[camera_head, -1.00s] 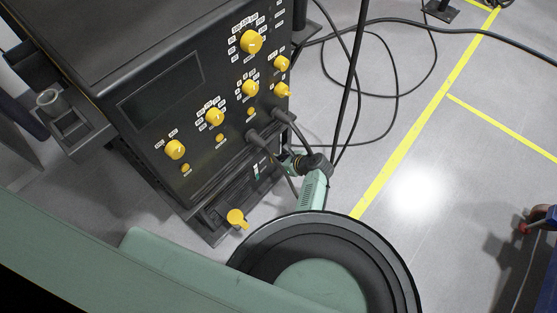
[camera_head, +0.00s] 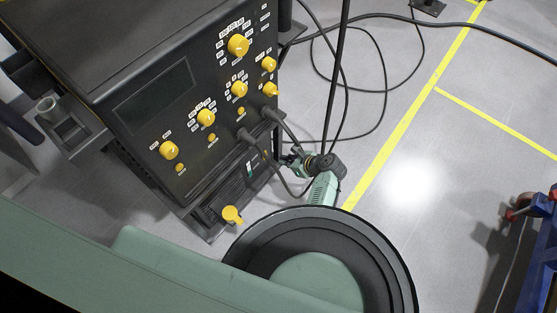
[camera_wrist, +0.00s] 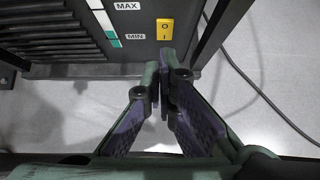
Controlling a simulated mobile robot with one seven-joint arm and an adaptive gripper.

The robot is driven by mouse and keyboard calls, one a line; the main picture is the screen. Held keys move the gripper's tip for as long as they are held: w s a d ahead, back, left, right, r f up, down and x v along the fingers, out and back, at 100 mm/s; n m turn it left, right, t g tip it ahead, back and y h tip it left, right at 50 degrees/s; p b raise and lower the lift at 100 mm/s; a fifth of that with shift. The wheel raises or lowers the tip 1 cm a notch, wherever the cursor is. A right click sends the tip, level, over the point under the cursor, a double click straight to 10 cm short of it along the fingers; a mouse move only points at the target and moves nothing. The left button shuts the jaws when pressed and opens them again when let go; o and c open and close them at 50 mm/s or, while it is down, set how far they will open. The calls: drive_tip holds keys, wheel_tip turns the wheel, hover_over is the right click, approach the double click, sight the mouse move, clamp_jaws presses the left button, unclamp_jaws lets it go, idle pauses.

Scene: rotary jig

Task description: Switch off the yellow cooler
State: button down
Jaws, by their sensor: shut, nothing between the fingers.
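The cooler (camera_head: 216,199) is a dark unit low in the black machine, with a yellow cap (camera_head: 232,215) at its front. In the wrist view its front (camera_wrist: 75,35) shows a MAX/MIN level strip (camera_wrist: 104,22) and a yellow rocker switch (camera_wrist: 165,29) marked O above I. I cannot tell which side of the switch is pressed in. My gripper (camera_wrist: 165,66) is shut and empty, its fingertips just below the switch in the picture. Whether they touch it is unclear. In the head view my gripper (camera_head: 286,162) is small beside the machine's right side.
The machine's upper panel (camera_head: 150,95) carries several yellow knobs and a dark screen. Thick cables (camera_head: 282,126) plug in just above my gripper, and black cables loop on the floor. A blue and red object (camera_head: 536,215) stands at the right. The floor between is clear.

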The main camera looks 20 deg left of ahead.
drive_tip(key=v, duration=0.4)
drive_tip(key=shift+w+a+r, duration=0.1)
drive_tip(key=shift+a+r, duration=0.15)
drive_tip(key=shift+r, duration=0.05)
